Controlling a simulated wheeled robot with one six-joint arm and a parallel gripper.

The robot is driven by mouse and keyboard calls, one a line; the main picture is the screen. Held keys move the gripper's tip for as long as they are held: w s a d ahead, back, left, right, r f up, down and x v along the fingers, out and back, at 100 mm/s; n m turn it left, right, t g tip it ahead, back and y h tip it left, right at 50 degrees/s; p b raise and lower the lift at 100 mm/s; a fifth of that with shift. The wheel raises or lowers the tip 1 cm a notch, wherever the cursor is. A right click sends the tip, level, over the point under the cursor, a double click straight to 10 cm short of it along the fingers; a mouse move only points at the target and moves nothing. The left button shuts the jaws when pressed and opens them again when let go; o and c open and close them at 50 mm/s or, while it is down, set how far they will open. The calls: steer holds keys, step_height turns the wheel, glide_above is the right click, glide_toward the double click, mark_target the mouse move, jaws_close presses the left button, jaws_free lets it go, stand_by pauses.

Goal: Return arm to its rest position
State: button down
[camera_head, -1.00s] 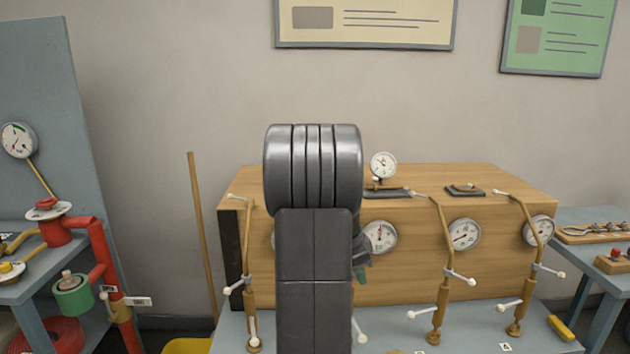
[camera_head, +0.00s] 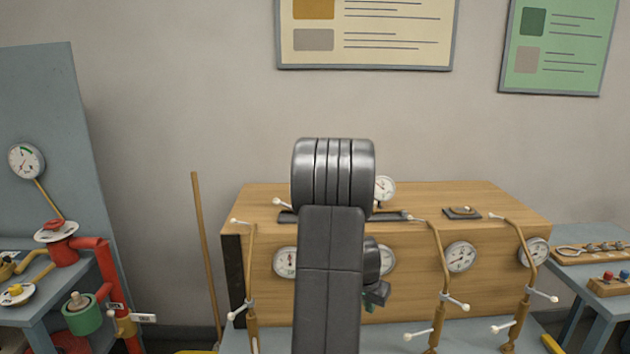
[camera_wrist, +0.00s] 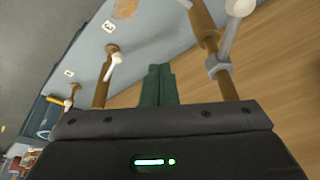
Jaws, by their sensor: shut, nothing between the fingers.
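My arm stands upright in the middle of the head view, in front of a wooden cabinet (camera_head: 420,285) with gauges. My gripper (camera_wrist: 159,72) shows in the wrist view as two dark green fingers side by side, touching, with nothing between them. In the head view most of the gripper is hidden behind my arm; only a dark part and a bit of green show at the arm's right. In the wrist view the fingers point toward the grey-blue bench top (camera_wrist: 85,65) and the cabinet's wooden face (camera_wrist: 265,60).
Brass pipes with white-tipped handles (camera_head: 440,275) stand before the cabinet. A left bench carries red pipework (camera_head: 103,270) and a green cylinder (camera_head: 80,316). A wooden pole (camera_head: 207,255) leans between. A right table holds a wooden rack (camera_head: 590,253). The wall above is clear except for posters.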

steer(key=w+d+b, duration=0.1)
steer(key=w+d, duration=0.1)
steer(key=w, duration=0.2)
steer(key=shift+s+b+v, duration=0.15)
steer(key=shift+v, duration=1.2)
steer(key=shift+s+b+v, duration=0.15)
steer(key=shift+v, duration=1.2)
